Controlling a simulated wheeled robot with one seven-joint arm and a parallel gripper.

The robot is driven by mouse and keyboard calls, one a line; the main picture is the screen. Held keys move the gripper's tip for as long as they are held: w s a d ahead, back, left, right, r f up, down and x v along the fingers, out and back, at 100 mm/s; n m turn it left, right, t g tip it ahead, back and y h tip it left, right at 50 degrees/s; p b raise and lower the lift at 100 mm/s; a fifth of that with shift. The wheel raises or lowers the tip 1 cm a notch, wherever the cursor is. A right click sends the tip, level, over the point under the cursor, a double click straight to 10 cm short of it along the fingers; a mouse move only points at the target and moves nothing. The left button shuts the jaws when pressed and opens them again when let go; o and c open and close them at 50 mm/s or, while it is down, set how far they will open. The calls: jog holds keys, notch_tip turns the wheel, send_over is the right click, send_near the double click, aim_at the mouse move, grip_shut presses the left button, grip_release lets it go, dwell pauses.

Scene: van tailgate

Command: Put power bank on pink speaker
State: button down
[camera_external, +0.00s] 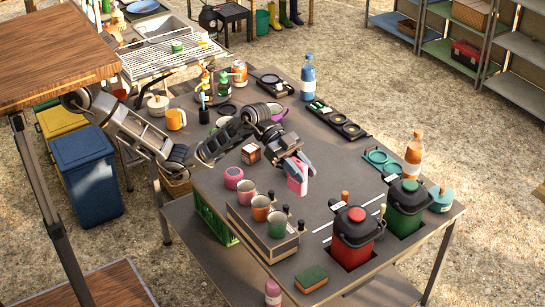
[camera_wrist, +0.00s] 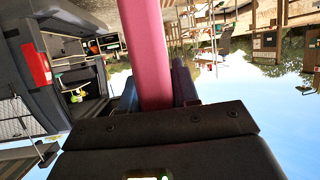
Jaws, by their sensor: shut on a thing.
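My gripper (camera_external: 294,170) is shut on a pink slab (camera_external: 297,186), which looks like the power bank. It is held upright over the middle of the grey table, and whether its lower end touches the tabletop is unclear. In the wrist view the pink slab (camera_wrist: 150,50) sits between the two dark fingers (camera_wrist: 156,88). A small round pink thing (camera_external: 233,177), which looks like the pink speaker, stands on the table left of my gripper, beside a box with cups. It is apart from the slab.
A box holding cups (camera_external: 262,238) stands at the front left. A red canister (camera_external: 353,235) and a green canister (camera_external: 408,203) are at the front right. A small brown box (camera_external: 251,153) stands left of my gripper. Table right of the slab is fairly clear.

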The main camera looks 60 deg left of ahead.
jog(key=shift+r, duration=0.5)
jog(key=shift+s+a+f+n+t, duration=0.25)
jog(key=shift+a+f+n+t, duration=0.15)
jog(key=shift+a+f+t, duration=0.15)
jog(key=shift+s+a+f+n+t, duration=0.2)
jog(key=shift+a+f+n+t, duration=0.25)
jog(key=shift+n+t, duration=0.1)
jog(key=s+a+r+n+t+y+p, duration=0.1)
jog(key=s+a+n+t+y, duration=0.3)
jog(key=a, duration=0.4)
jog(key=s+a+n+t+y+p, duration=0.1)
jog(key=a+n+t+y, duration=0.1)
jog(key=a+n+y, duration=0.55)
jog(key=s+a+r+n+t+y+p, duration=0.1)
jog(key=s+a+n+t+y, duration=0.2)
jog(key=a, duration=0.6)
jog(key=shift+t+h, duration=0.3)
jog(key=shift+h, duration=0.35)
jog(key=shift+w+a+f, duration=1.4)
jog(key=shift+w+f, duration=0.05)
jog(key=shift+f, duration=1.2)
jog(key=shift+w+a+f, duration=1.35)
jog(key=shift+w+f, duration=0.15)
jog(key=shift+f, duration=1.2)
jog(key=shift+w+a+f, duration=1.4)
jog(key=shift+w+f, duration=0.05)
jog(key=shift+f, duration=1.2)
